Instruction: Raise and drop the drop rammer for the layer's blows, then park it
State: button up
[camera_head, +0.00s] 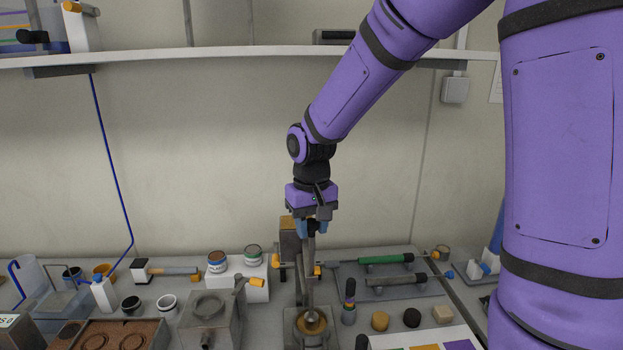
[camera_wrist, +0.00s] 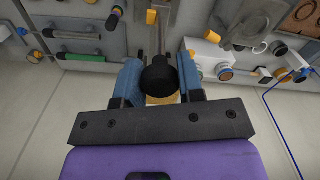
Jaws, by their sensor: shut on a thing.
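My gripper (camera_head: 313,229) is at the centre of the head view, pointing down with its blue fingers close together at the top of the drop rammer (camera_head: 309,285). The rammer's grey shaft runs down from the fingers towards a round metal mould (camera_head: 296,324) with a brass-coloured piece in its mouth. In the wrist view, the rammer's black knob (camera_wrist: 157,79) sits between the two blue fingers (camera_wrist: 160,86), with the shaft reaching away behind it. The gripper is shut on the rammer. Whether the rammer's foot touches the soil cannot be told.
A grey stand (camera_head: 290,245) with yellow parts rises just behind the rammer. A tray with green and grey-handled tools (camera_head: 385,260) lies to the right. A metal box (camera_head: 208,318), jars on a white block (camera_head: 254,278) and a soil tray (camera_head: 117,334) stand left. A shelf (camera_head: 230,56) crosses above.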

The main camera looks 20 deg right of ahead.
jog(key=shift+r, duration=3.95)
jog(key=o, duration=1)
jog(key=shift+c, duration=0.2)
jog(key=shift+r, duration=1.45)
